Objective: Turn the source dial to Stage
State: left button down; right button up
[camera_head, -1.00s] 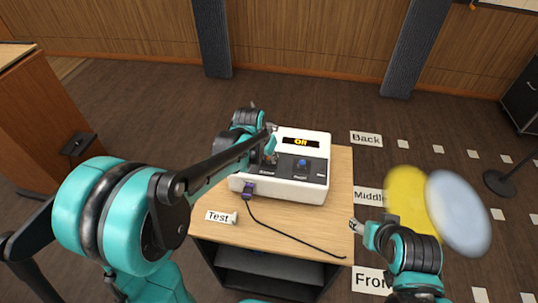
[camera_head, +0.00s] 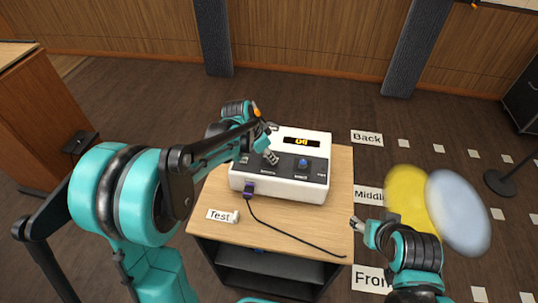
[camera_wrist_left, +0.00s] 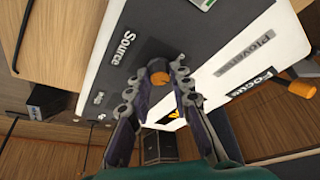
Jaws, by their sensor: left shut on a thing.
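The white console (camera_head: 285,192) with a dark top panel stands on a small wooden table. Its display (camera_head: 301,142) shows orange letters that look like "Off". My left gripper (camera_head: 271,143) is over the left part of the panel, above the Source label. In the left wrist view the Source label (camera_wrist_left: 122,46) is beside an orange-topped dial (camera_wrist_left: 158,73). The left fingers (camera_wrist_left: 157,82) are on either side of that dial and shut on it. The dial's pointer position is hidden. My right gripper (camera_head: 358,224) hangs empty right of the table; its finger opening is too small to tell.
A blue knob (camera_head: 302,163) is on the panel, right of my left gripper. An orange knob (camera_wrist_left: 303,69) sticks out near the Focus label. A purple plug with a black cable (camera_head: 290,236) runs across the table front. A Test card (camera_head: 219,215) lies at the left.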

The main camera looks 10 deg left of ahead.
pick_arm(q)
jog(key=c, duration=1.3)
grip_release()
jog(key=shift+c, duration=0.2)
jog(key=shift+r, duration=0.1)
jog(key=v, duration=1.2)
jog(key=s+a+f+n+t+y, duration=0.1)
jog(key=s+n, duration=0.3)
jog(key=s, duration=0.5)
jog(key=s+a+f+n+t+y, duration=0.1)
jog(key=s+n, duration=0.4)
jog(key=s, duration=0.5)
notch_tip(320, 180, down, 2)
jog(key=shift+s+a+f+t+y, duration=0.2)
jog(key=shift+t+y, duration=0.4)
jog(key=shift+t, duration=0.4)
